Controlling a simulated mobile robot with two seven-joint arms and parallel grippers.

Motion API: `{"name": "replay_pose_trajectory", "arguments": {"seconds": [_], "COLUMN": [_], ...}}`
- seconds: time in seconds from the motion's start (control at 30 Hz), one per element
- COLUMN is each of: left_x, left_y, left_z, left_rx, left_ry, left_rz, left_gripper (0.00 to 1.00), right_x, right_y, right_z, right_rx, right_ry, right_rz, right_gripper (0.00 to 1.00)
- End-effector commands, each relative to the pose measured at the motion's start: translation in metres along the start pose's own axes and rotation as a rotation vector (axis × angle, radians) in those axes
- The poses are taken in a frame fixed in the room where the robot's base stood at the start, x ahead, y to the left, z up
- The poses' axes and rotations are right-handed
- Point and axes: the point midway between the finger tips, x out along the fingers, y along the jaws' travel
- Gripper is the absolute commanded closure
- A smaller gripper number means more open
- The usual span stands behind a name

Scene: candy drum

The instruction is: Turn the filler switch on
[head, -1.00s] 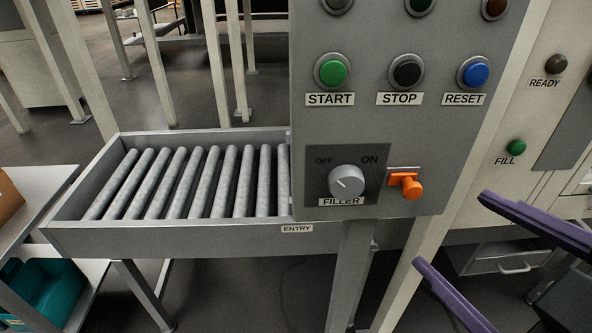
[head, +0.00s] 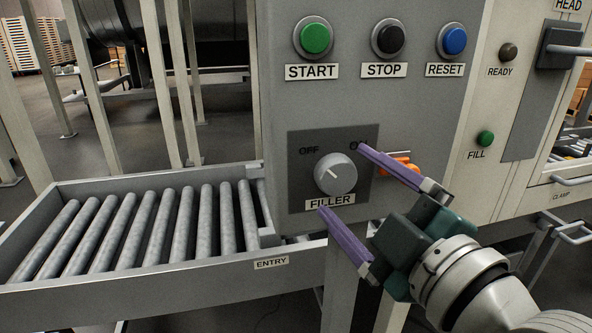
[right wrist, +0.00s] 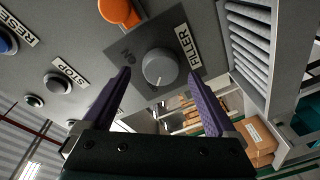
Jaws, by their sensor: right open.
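The filler switch (head: 336,174) is a round grey knob on a dark square plate (head: 300,190) marked OFF at left and ON at right. Its pointer line slants to the upper left, toward OFF. It also shows in the right wrist view (right wrist: 159,68), between the fingertips. My right gripper (head: 342,179) is open, with purple fingers reaching toward the knob from the lower right. One fingertip is by the ON mark and the other by the FILLER label (head: 330,201). I cannot tell whether either finger touches the knob. My left gripper is not in view.
An orange handle (head: 404,168) sits just right of the plate, partly behind the upper finger. START (head: 315,38), STOP (head: 388,40) and RESET (head: 452,40) buttons are above. A roller conveyor (head: 150,292) marked ENTRY lies at left.

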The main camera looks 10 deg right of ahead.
Motion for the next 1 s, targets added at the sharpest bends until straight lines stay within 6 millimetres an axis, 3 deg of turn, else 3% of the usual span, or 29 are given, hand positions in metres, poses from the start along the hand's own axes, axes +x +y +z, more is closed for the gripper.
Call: {"name": "replay_pose_trajectory", "arguments": {"seconds": [0.2,0.47,1.0], "left_x": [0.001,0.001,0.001], "left_y": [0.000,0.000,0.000], "left_z": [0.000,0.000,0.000], "left_rx": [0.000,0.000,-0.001], "left_ry": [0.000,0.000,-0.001], "left_rz": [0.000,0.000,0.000], "left_gripper": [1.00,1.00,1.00], "right_x": [0.015,0.016,0.016], "right_y": [0.000,0.000,0.000], "right_z": [0.000,0.000,0.000], "right_rx": [0.000,0.000,0.000], "right_ry": [0.001,0.001,0.000], "right_rz": [-0.001,-0.001,-0.001], "right_gripper": [0.08,0.08,0.68]}}
